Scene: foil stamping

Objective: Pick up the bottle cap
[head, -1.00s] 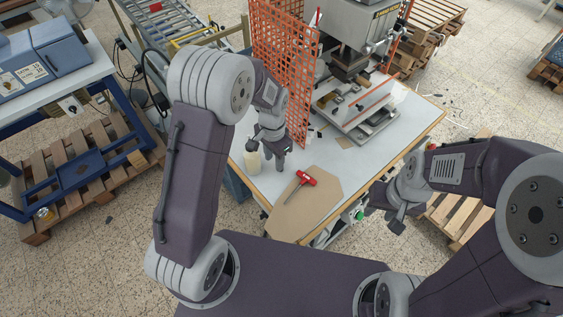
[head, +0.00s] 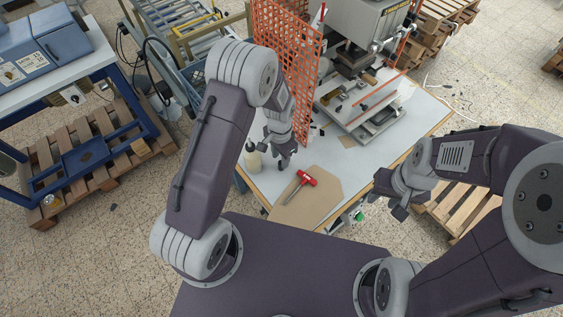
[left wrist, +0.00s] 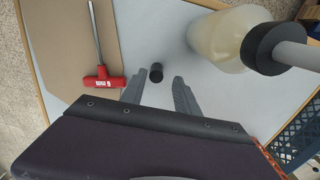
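The bottle cap (left wrist: 156,72) is a small black cylinder on the light tabletop in the left wrist view. My left gripper (left wrist: 157,80) is open, with one finger to each side of the cap and the fingertips about level with it. I cannot tell whether they touch it; a gap shows on both sides. In the head view my left gripper (head: 284,160) is low over the table, beside the pale bottle (head: 254,163). I cannot make out the cap there. My right gripper (head: 393,199) looks open and empty, off the table's right front side.
The bottle with its dark collar also shows close by in the left wrist view (left wrist: 220,40). A red T-handle tool (head: 305,178) lies on a brown board (head: 290,213). An orange mesh guard (head: 285,50) and the stamping press (head: 365,40) stand behind.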

